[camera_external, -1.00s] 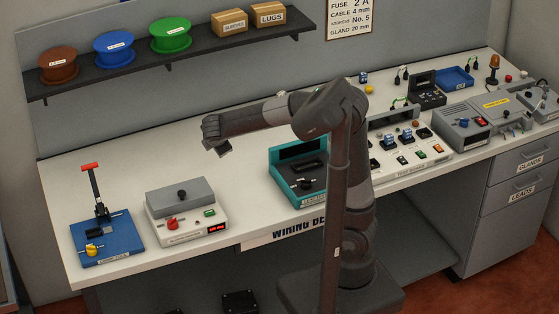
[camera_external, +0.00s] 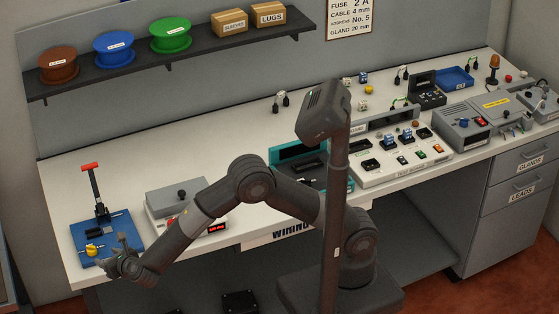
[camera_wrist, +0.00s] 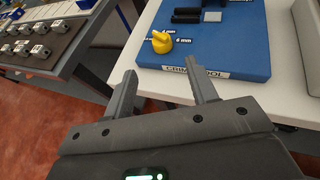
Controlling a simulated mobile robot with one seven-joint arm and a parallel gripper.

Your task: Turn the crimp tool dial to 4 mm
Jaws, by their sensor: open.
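The crimp tool (camera_external: 112,220) is a blue base at the left end of the bench, with an upright lever that has a red handle (camera_external: 90,166). Its yellow dial (camera_external: 91,250) sits near the front left of the base. In the wrist view the yellow dial (camera_wrist: 162,42) stands on the blue base (camera_wrist: 225,55), with size marks beside it; "6 mm" reads on its right. My gripper (camera_external: 118,262) is at the front edge of the crimp tool. In the wrist view my gripper (camera_wrist: 162,85) is open and empty, its fingers short of the dial and apart from it.
A grey box machine (camera_external: 180,195) stands right of the crimp tool, partly behind my arm. A teal-framed unit (camera_external: 285,155) is farther right. The wrist view shows a rack of small grey parts (camera_wrist: 30,45) at left. A wall sign (camera_external: 349,18) reads "CABLE 4 mm".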

